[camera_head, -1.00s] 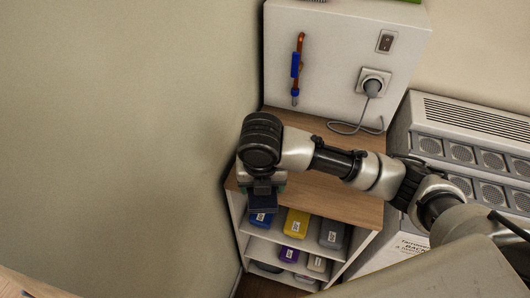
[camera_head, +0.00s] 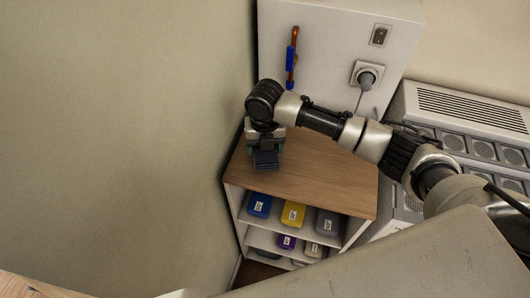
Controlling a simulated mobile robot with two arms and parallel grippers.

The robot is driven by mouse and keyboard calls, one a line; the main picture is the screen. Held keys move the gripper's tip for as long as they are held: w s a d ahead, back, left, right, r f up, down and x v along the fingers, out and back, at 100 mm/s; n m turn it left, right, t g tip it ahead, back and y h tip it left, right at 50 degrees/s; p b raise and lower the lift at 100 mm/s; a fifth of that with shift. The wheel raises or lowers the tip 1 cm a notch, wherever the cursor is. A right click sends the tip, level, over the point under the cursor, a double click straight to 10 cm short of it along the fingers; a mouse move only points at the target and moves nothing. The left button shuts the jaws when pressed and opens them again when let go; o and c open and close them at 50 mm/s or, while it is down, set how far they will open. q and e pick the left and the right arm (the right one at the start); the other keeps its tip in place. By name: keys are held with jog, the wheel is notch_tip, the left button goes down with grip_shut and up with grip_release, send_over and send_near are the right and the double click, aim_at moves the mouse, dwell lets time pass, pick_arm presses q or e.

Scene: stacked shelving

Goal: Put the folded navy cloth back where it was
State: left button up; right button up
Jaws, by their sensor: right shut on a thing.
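My right gripper (camera_head: 266,148) points down over the left part of the wooden top of the shelf unit (camera_head: 320,178). It is shut on the folded navy cloth (camera_head: 265,160), a small dark piece showing below the fingers. I cannot tell whether the cloth touches the wooden top or hangs just above it. My left gripper is not in view.
Below the top, shelves hold a blue box (camera_head: 259,204), a yellow box (camera_head: 293,214), a grey box (camera_head: 327,222) and a purple box (camera_head: 286,241). A white panel with a socket (camera_head: 367,75) stands behind. A grey vented unit (camera_head: 470,115) is at right. The wooden top's front right is clear.

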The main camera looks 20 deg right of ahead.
aim_at(265, 155)
notch_tip(265, 155, down, 3)
jog(key=shift+f+p, duration=0.15)
jog(key=shift+p, duration=0.4)
jog(key=shift+f, duration=0.35)
jog(key=o, duration=0.8)
notch_tip(265, 155, up, 12)
jog(key=b, duration=0.2)
jog(key=shift+b, duration=0.35)
